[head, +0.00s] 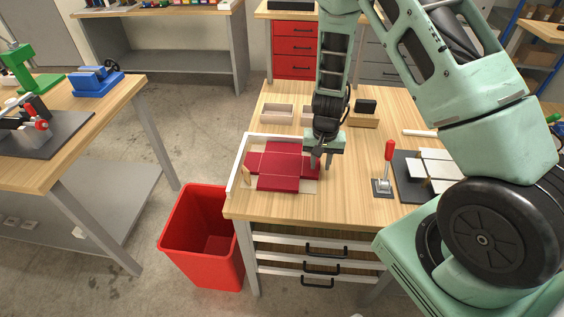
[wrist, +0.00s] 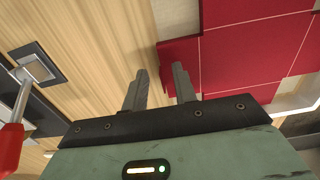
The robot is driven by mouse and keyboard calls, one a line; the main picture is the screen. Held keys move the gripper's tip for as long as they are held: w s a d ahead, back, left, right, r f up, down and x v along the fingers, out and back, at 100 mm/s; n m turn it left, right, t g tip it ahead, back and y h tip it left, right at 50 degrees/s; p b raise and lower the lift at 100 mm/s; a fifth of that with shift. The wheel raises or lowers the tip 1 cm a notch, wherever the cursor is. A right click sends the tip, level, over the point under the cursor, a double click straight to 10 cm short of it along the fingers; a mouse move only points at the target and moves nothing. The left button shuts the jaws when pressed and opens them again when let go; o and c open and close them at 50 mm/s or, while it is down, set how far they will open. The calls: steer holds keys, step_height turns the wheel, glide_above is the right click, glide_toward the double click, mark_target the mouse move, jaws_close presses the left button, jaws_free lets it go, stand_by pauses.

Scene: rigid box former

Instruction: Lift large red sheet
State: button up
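The large red sheet (head: 280,165) is a cross-shaped flat blank with pale fold lines. It lies on the wooden bench top (head: 350,205) at the left, inside an L-shaped white rail. My gripper (head: 322,165) points down at the sheet's right flap in the head view. In the wrist view my gripper (wrist: 160,70) has its two fingers apart with nothing visibly held. One finger is over the red sheet (wrist: 255,55) near its edge, and the other is over bare wood. Whether the fingertips touch the sheet or bench, I cannot tell.
A toggle clamp with a red handle (head: 389,150) stands right of my gripper, beside a dark plate with pale panels (head: 435,167). Small wooden trays (head: 277,114) stand behind. The white rail (head: 236,165) borders the sheet. A red bin (head: 203,235) stands on the floor at left.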

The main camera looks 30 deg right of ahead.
steer(key=shift+f, duration=0.2)
jaws_close()
steer(key=shift+r, duration=0.1)
